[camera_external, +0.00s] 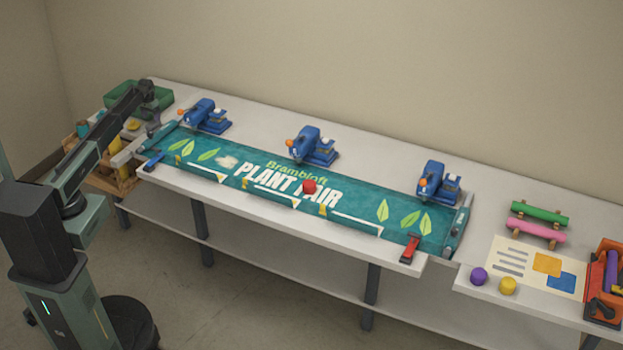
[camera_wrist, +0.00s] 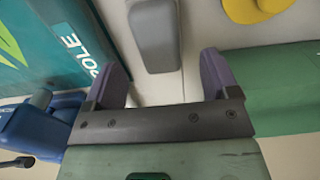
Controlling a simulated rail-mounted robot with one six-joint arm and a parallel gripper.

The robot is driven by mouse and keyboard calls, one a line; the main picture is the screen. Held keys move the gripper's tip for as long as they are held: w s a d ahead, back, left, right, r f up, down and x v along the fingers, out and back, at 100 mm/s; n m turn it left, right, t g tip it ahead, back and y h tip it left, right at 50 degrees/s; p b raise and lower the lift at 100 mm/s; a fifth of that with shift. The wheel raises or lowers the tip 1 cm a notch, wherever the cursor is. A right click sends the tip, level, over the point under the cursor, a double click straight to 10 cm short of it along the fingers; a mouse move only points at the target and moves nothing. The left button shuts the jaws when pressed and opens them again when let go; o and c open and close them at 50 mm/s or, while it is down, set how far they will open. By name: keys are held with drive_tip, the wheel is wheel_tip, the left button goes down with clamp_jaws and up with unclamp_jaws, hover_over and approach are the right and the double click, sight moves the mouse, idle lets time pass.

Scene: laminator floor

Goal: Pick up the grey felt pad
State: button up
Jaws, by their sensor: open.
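In the wrist view a grey rounded block (camera_wrist: 153,36), which looks like the felt pad, lies on the pale table top, its upper end cut off by the frame. My gripper (camera_wrist: 164,76) is open, with its two dark purple-grey fingers spread and nothing between them. The pad lies just beyond the fingertips, roughly in line with the gap. In the outside view my gripper (camera_external: 150,92) is over the far left end of the table, by a green bin (camera_external: 122,96). I cannot make out the pad clearly there.
The teal banner (camera_wrist: 45,40) lies left of the pad, with a blue device (camera_wrist: 38,125) near it. A yellow object (camera_wrist: 252,9) and the green bin's side (camera_wrist: 290,85) are on the right. Several blue devices (camera_external: 313,147) line the banner's back edge; a red ball (camera_external: 309,187) sits mid-banner.

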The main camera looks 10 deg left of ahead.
sight(152, 123)
wheel_tip(152, 123, down, 5)
drive_tip(key=b, duration=0.5)
drive_tip(key=shift+d+f, duration=0.1)
drive_tip(key=shift+f, duration=0.1)
drive_tip(key=shift+r, duration=0.25)
drive_tip(key=c, duration=1)
drive_tip(key=shift+p, duration=0.3)
drive_tip(key=shift+c, duration=0.2)
drive_tip(key=shift+r, duration=0.15)
wheel_tip(152, 123, up, 20)
drive_tip(key=p, duration=2)
